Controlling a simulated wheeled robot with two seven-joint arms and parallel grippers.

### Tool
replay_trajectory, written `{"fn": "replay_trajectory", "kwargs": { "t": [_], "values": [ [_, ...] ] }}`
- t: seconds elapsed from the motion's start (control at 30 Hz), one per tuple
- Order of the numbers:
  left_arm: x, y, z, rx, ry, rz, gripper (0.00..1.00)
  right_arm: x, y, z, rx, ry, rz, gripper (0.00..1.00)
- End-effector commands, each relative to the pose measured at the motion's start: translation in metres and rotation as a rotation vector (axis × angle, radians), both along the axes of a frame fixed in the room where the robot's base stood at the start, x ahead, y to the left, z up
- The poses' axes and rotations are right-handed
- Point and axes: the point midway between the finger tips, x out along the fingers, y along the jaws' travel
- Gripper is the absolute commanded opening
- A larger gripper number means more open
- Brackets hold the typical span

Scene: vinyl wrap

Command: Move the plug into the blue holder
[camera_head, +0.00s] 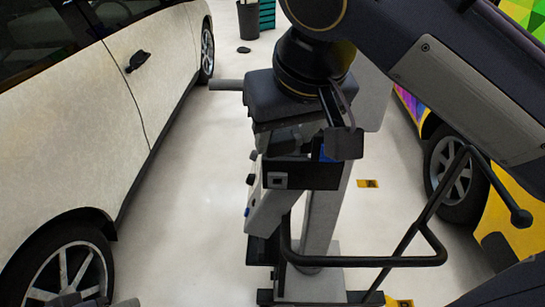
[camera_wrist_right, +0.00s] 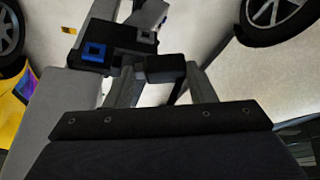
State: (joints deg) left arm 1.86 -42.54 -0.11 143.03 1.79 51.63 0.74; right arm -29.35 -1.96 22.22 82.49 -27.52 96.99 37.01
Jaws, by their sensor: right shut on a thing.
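My right gripper (camera_head: 290,135) hangs beside the upper part of a dark stand, and its wrist hides part of that stand. In the right wrist view its two grey fingers (camera_wrist_right: 165,78) are shut on a black block, the plug (camera_wrist_right: 166,67). The plug cannot be made out in the head view. The blue holder (camera_wrist_right: 95,52) is a blue square frame on a black panel, just beyond the fingers to the left. In the head view only a bit of the blue holder (camera_head: 325,153) shows beside the wrist. The plug looks apart from the blue holder.
A grey square holder (camera_head: 277,180) sits on the same black panel (camera_head: 300,176). A black bent handle (camera_head: 370,261) sticks out low on the stand. A pale car (camera_head: 110,100) stands left and a yellow car (camera_head: 505,200) right. Bare floor (camera_head: 190,220) lies between.

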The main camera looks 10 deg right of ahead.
Motion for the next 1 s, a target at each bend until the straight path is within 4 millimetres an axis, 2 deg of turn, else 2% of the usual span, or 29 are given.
{"fn": "replay_trajectory", "kwargs": {
  "t": [0.07,0.4,0.6,0.77,0.9,1.0],
  "values": [
    [0.0,0.0,-0.001,0.0,0.0,0.0,0.48,0.008,-0.003,-0.004,-0.002,0.005,-0.001,0.17],
    [0.0,0.0,0.0,0.0,0.0,0.0,0.48,0.088,-0.023,-0.044,-0.004,0.008,-0.003,0.17],
    [0.0,0.0,-0.003,0.0,0.0,0.0,0.48,0.11,-0.028,-0.072,-0.002,0.004,-0.001,0.17],
    [0.0,0.0,-0.003,0.0,0.0,0.0,0.48,0.117,-0.03,-0.081,-0.002,0.003,-0.001,0.17],
    [0.0,0.0,-0.005,0.0,0.0,0.0,0.48,0.13,-0.034,-0.099,-0.004,0.007,0.0,0.17],
    [0.0,0.0,-0.006,0.0,0.0,0.0,0.48,0.13,-0.034,-0.116,-0.004,0.005,0.001,0.17]
  ]
}}
